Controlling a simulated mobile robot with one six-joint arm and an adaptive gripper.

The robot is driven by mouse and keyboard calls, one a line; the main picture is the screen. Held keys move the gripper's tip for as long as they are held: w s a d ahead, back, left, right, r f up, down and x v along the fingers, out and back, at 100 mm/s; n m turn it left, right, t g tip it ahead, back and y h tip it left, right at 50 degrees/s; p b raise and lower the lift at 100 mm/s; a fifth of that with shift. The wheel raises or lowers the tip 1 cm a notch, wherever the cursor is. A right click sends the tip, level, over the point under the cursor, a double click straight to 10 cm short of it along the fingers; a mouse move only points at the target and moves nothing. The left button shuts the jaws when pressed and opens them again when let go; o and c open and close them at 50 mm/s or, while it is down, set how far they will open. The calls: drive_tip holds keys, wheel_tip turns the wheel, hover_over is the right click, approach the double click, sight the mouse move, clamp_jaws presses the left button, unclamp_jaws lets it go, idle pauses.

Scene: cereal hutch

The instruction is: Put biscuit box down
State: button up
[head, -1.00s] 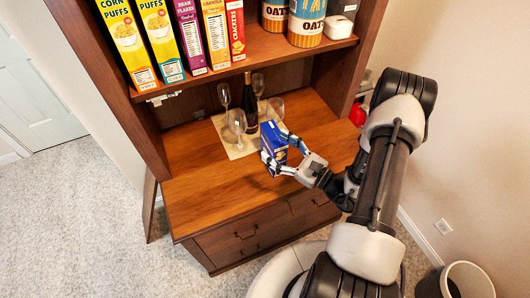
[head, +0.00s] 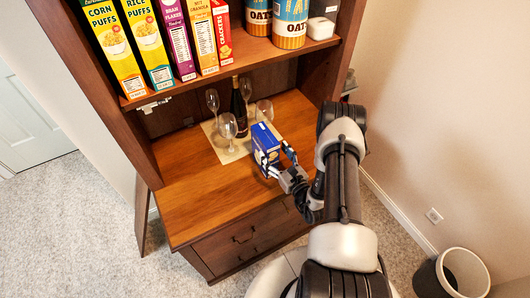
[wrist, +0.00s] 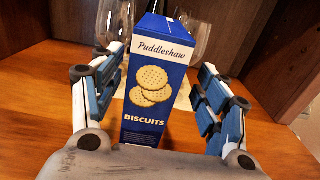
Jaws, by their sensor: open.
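The blue biscuit box (head: 265,144) stands upright on the wooden counter of the hutch, close in front of the wine glasses. In the wrist view the biscuit box (wrist: 152,95) faces me with its label "Puddleshaw Biscuits". My gripper (head: 279,166) is open around the box. The box's base is hidden behind my gripper in the wrist view.
A pale mat (head: 229,155) behind the box holds several wine glasses (head: 228,128) and a dark bottle (head: 238,106). The shelf above (head: 225,76) holds cereal boxes and oats tins. The counter's left part (head: 190,195) is clear. A bin (head: 452,272) stands on the floor at right.

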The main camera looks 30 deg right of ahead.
drive_tip(key=shift+w, duration=0.7)
drive_tip(key=w, duration=0.3)
drive_tip(key=w+b, duration=0.1)
drive_tip(key=w, duration=0.1)
drive_tip(key=shift+w+a+f, duration=0.1)
drive_tip(key=shift+a+f, duration=0.05)
drive_tip(key=shift+a, duration=0.25)
drive_tip(key=shift+c, duration=0.5)
drive_tip(key=c, duration=1.5)
